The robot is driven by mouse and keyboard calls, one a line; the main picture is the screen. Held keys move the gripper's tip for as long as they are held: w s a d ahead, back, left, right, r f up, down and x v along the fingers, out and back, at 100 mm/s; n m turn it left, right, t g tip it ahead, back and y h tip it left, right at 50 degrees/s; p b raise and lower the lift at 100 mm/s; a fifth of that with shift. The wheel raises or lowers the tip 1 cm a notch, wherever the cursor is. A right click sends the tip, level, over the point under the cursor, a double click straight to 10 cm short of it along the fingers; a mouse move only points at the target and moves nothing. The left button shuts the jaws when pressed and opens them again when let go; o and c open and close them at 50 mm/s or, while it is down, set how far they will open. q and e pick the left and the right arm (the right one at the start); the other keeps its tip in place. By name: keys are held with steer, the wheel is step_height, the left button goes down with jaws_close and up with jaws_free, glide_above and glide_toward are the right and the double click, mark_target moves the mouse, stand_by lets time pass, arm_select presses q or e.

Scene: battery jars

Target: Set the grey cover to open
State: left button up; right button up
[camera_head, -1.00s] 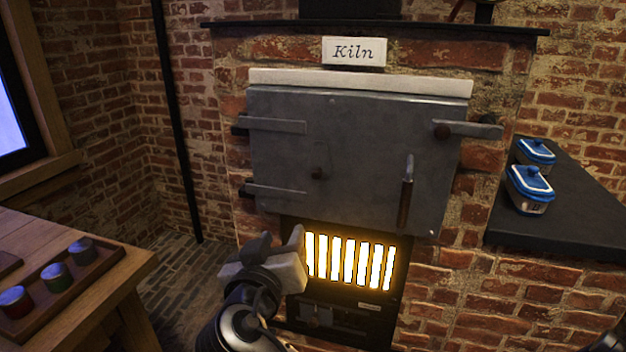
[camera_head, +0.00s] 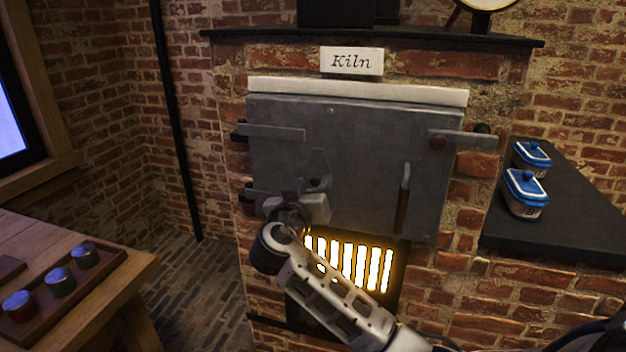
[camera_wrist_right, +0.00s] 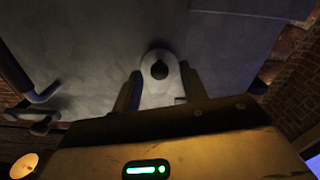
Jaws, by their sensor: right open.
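The grey cover (camera_head: 318,163) is a small plate on the front of the grey kiln door (camera_head: 365,150), with a dark knob (camera_head: 314,182) at its lower part. In the right wrist view the cover (camera_wrist_right: 158,95) is a pale, round-topped plate with the dark round knob (camera_wrist_right: 160,69). My right gripper (camera_head: 298,197) is open just below the cover in the head view. Its two fingers (camera_wrist_right: 160,84) stand left and right of the cover in the wrist view; I cannot tell whether they touch it. The gripper hides part of the door's lower left. My left gripper is out of view.
The glowing grate (camera_head: 350,262) lies below the door, behind my right arm. The door handle (camera_head: 403,198) hangs to the right. Blue-lidded jars (camera_head: 525,195) stand on a dark shelf (camera_head: 575,215). A tray with small jars (camera_head: 60,282) is on the wooden table at left.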

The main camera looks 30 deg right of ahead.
steer(key=shift+w+d, duration=0.3)
steer(key=shift+d, duration=0.15)
jaws_close()
